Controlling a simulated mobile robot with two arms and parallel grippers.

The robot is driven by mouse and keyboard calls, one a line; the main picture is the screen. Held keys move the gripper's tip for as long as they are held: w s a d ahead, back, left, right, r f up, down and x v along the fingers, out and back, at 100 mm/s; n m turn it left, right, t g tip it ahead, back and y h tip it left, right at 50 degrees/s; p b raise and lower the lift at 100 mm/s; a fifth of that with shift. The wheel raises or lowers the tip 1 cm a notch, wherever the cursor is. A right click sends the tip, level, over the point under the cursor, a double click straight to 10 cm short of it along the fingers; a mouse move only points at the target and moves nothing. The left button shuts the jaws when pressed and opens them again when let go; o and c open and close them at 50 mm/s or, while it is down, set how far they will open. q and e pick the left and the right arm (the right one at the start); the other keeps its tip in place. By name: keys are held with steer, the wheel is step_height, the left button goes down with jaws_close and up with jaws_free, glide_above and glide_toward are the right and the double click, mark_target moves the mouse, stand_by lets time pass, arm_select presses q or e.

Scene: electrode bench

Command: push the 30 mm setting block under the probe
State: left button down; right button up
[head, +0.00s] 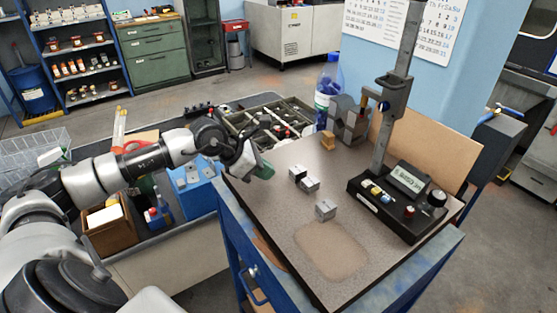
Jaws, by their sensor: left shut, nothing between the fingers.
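Small grey setting blocks stand on the speckled bench top (290,225): a dark-faced block (298,173) and a grey block (309,185) close together, and another grey block (326,210) nearer the front. Their markings are too small to read, so I cannot tell which is the 30 mm one. The probe (372,98) hangs from an arm on the upright column (394,100) of the gauge stand (400,203), well above the bench top. My left gripper (264,171) is shut and empty near the bench's left edge, left of the blocks and apart from them. My right gripper is out of view.
A brass block (328,140) and larger grey blocks (349,120) stand at the back. A brown board (425,145) stands behind the stand. A tan patch (331,251) lies bare at the front. A divided parts tray (268,122) and a blue box (196,187) lie left of the bench.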

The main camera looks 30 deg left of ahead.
mark_target(289, 173)
arm_select(q)
steer(key=shift+w+d+r+p, duration=0.3)
steer(key=shift+w+d+p, duration=0.2)
steer(key=shift+w+d, duration=0.35)
steer(key=shift+w+d+f, duration=0.15)
steer(key=shift+w+d, duration=0.1)
steer(key=shift+w, duration=0.2)
steer(key=shift+w, duration=0.1)
steer(key=shift+w+d, duration=0.25)
steer(key=shift+d, duration=0.05)
steer(key=w+d+b, duration=0.1)
steer(key=w+d, duration=0.2)
steer(key=w+d+b, duration=0.1)
steer(key=w+d, duration=0.2)
steer(key=w+d+b, duration=0.2)
steer(key=w, duration=0.2)
steer(key=shift+d+f, duration=0.15)
steer(key=shift+d, duration=0.25)
steer(key=shift+w+d, duration=0.25)
steer(key=shift+w, duration=0.1)
steer(key=shift+a, duration=0.1)
